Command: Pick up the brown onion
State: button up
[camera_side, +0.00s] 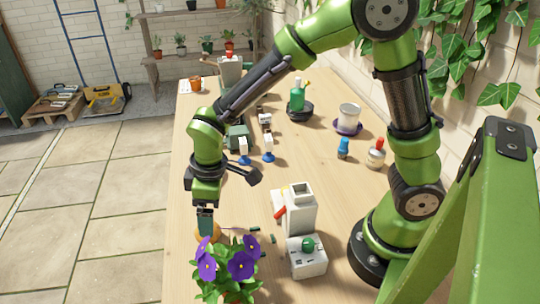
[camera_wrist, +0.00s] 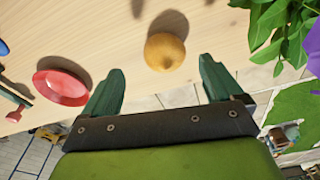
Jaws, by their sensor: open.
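The brown onion (camera_wrist: 165,52) is a round, golden-brown bulb on the wooden table. In the wrist view it lies just beyond my fingertips, roughly in line with the gap between them, with clear space to each finger. My gripper (camera_wrist: 162,72) is open and empty, its two green fingers spread apart. In the side view my gripper (camera_side: 205,222) points down at the table's near left edge, with the onion (camera_side: 214,233) low at its fingertips and partly hidden by the fingers and flowers. I cannot tell the exact height gap.
A purple-flowered plant (camera_side: 228,264) stands close in front of the onion; its leaves (camera_wrist: 272,28) show at right in the wrist view. A red ring-like dish (camera_wrist: 62,86) lies to the left there. A grey-white block with a green knob (camera_side: 307,258) stands to the right. The table's left edge is near.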

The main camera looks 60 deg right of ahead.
jog(key=shift+w+a+f, duration=0.1)
jog(key=shift+a+f, duration=0.1)
jog(key=shift+f, duration=0.8)
jog(key=shift+w+a+f, duration=0.1)
jog(key=shift+a+f, duration=0.1)
jog(key=shift+f, duration=0.85)
jog(key=shift+w+a+f, duration=0.1)
jog(key=shift+a+f, duration=0.1)
jog(key=shift+f, duration=0.8)
jog(key=shift+c, duration=0.2)
jog(key=c, duration=1.1)
